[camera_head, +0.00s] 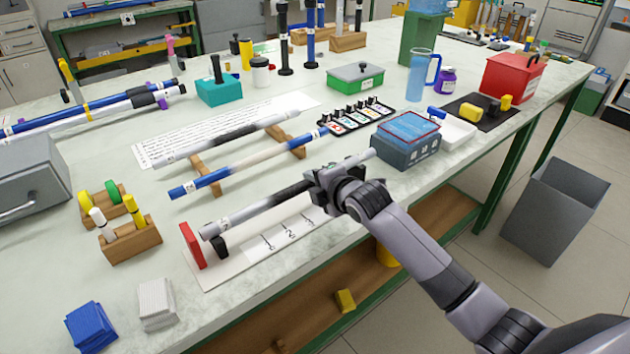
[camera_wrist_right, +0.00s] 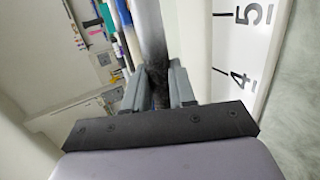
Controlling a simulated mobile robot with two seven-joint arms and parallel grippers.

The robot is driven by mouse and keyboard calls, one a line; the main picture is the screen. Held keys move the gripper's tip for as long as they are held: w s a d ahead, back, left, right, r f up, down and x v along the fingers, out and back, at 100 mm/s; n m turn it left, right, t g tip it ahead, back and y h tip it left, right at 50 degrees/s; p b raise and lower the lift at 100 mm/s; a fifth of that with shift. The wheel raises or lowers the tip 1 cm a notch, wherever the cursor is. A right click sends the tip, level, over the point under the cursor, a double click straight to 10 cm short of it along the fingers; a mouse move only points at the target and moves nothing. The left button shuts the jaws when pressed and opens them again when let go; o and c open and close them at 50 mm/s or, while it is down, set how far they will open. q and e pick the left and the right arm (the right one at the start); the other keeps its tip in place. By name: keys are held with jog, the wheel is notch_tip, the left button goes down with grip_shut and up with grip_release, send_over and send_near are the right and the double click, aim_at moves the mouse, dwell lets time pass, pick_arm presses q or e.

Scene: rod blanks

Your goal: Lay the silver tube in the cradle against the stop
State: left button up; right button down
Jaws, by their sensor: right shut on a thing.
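The silver tube (camera_head: 240,213), grey with a dark band, lies lengthwise above a white numbered board (camera_head: 262,252). My right gripper (camera_head: 325,186) is shut on its dark part; in the right wrist view the tube (camera_wrist_right: 149,30) runs between the two fingers (camera_wrist_right: 160,90). The tube's left end is over a black cradle block (camera_head: 220,246), close to the red stop (camera_head: 192,245). I cannot tell whether the tube touches either. The gripper hides the cradle's right part. My left gripper is not in view.
Behind, a similar grey tube (camera_head: 215,140) and a blue-and-white tube (camera_head: 235,171) rest on wooden supports (camera_head: 207,176). A wooden block with markers (camera_head: 130,242) stands left of the stop. A blue-grey box (camera_head: 407,145) is right of the gripper. The table's front edge is near.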

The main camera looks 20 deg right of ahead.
jog(key=shift+s+a, duration=0.15)
jog(key=shift+a, duration=0.3)
dwell(0.5)
jog(key=c, duration=0.8)
grip_release()
jog(key=shift+c, duration=0.2)
jog(key=shift+p, duration=0.3)
jog(key=shift+p+v, duration=0.3)
jog(key=shift+v, duration=3.3)
